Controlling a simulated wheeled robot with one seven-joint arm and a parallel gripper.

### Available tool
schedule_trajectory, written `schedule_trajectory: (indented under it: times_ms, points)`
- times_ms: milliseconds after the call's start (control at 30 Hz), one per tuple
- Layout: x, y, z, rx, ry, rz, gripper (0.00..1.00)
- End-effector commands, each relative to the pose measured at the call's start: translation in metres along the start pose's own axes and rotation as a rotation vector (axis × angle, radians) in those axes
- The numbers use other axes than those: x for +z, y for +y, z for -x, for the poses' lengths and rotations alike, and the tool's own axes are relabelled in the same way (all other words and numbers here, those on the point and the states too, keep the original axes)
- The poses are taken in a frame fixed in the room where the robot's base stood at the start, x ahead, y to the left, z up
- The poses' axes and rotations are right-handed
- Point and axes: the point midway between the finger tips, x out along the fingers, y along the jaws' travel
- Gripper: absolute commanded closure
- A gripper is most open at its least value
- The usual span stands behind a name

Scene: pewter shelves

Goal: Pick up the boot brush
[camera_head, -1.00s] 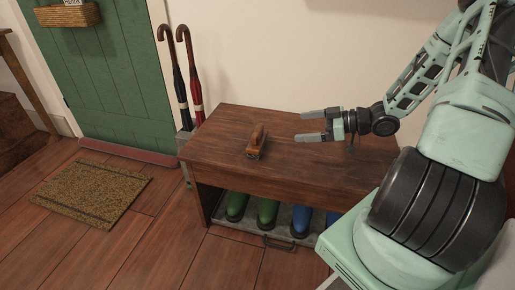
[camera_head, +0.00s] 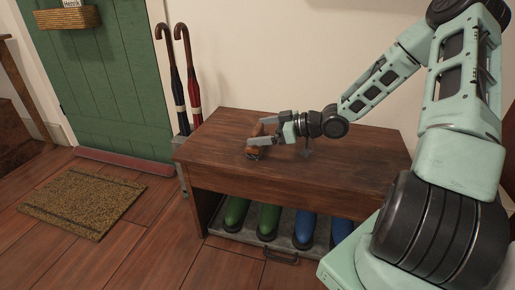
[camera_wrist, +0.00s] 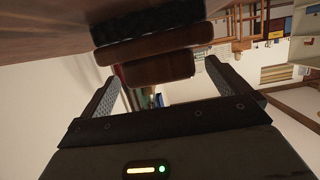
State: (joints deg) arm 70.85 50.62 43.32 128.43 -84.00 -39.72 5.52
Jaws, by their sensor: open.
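The boot brush (camera_head: 253,153) lies on top of the wooden bench, a brown wooden body, partly covered by my gripper in the head view. In the wrist view the brush (camera_wrist: 155,70) shows its brown body with a dark band beyond it. My gripper (camera_head: 259,132) is open, low over the bench top and level with the brush. In the wrist view the two fingers of my gripper (camera_wrist: 162,78) stand to either side of the brush's near part, with gaps showing. I cannot tell how deep the brush sits between them.
The bench (camera_head: 340,165) has clear top space to the right. Below it, green and blue boots (camera_head: 268,220) stand on a tray (camera_head: 285,252). Umbrellas (camera_head: 187,85) stand left of the bench, by the green door (camera_head: 110,90). A doormat (camera_head: 85,200) lies on the floor.

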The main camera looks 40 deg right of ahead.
Motion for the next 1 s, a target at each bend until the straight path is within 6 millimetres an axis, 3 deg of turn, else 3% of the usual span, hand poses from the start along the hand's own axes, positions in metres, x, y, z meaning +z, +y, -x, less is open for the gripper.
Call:
schedule_trajectory:
  times_ms: [133, 400, 600, 867, 1000]
  points:
    - [0.002, 0.0, -0.016, 0.0, 0.0, 0.002, 0.0]
    - [-0.001, 0.001, -0.018, 0.001, -0.001, 0.001, 0.0]
    - [0.0, 0.001, -0.018, 0.001, -0.001, 0.001, 0.48]
    - [-0.002, 0.001, -0.017, 0.001, 0.0, 0.001, 0.48]
    - [-0.015, 0.001, -0.013, 0.001, -0.001, 0.003, 0.48]
